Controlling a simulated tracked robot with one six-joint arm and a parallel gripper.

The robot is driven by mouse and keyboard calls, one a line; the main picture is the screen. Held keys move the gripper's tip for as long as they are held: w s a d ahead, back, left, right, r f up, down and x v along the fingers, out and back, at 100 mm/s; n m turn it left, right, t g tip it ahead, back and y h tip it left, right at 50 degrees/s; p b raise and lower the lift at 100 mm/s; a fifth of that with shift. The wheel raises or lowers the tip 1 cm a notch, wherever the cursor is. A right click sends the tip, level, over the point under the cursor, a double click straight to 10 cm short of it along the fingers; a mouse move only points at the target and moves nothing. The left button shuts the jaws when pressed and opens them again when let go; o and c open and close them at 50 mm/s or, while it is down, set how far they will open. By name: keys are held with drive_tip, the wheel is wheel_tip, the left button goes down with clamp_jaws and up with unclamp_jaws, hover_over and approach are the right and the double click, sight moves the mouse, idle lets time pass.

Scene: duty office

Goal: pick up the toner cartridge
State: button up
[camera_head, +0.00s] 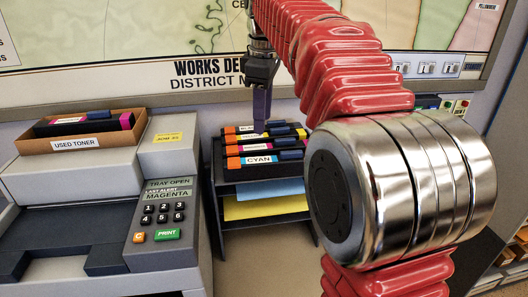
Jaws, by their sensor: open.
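Several toner cartridges with orange ends lie side by side on top of a dark shelf rack (217,190). The front one is labelled CYAN (262,160). Behind it is one with a magenta end (252,148), then one with a yellow end (300,132). The rearmost one has a partly hidden label (240,129). My gripper (261,122) points down over the rear cartridges, with its fingers nearly in line from this view. It is open. I cannot tell whether its fingertips touch a cartridge or are above it.
A printer (165,220) at left displays TRAY OPEN and LAST ALERT MAGENTA. A USED TONER box (85,143) on it holds dark cartridges. Blue paper (270,188) and yellow paper (265,207) lie on lower shelves. A map board (130,75) is behind. My red arm hides the right side.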

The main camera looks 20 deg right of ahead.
sight(269, 146)
drive_tip(key=w+d+f+n+g, duration=0.1)
drive_tip(key=w+d+n, duration=0.3)
drive_tip(key=w, duration=0.3)
drive_tip(key=shift+d+n+g, duration=0.3)
drive_tip(key=shift+d+n, duration=0.05)
drive_tip(key=shift+n, duration=0.05)
drive_tip(key=shift+f, duration=0.2)
drive_tip(key=shift+f, duration=4.2)
drive_tip(key=shift+f, duration=0.1)
drive_tip(key=shift+w+d+f, duration=0.1)
drive_tip(key=shift+w+f, duration=0.05)
drive_tip(key=shift+f, duration=2.35)
drive_tip(key=shift+c, duration=0.6)
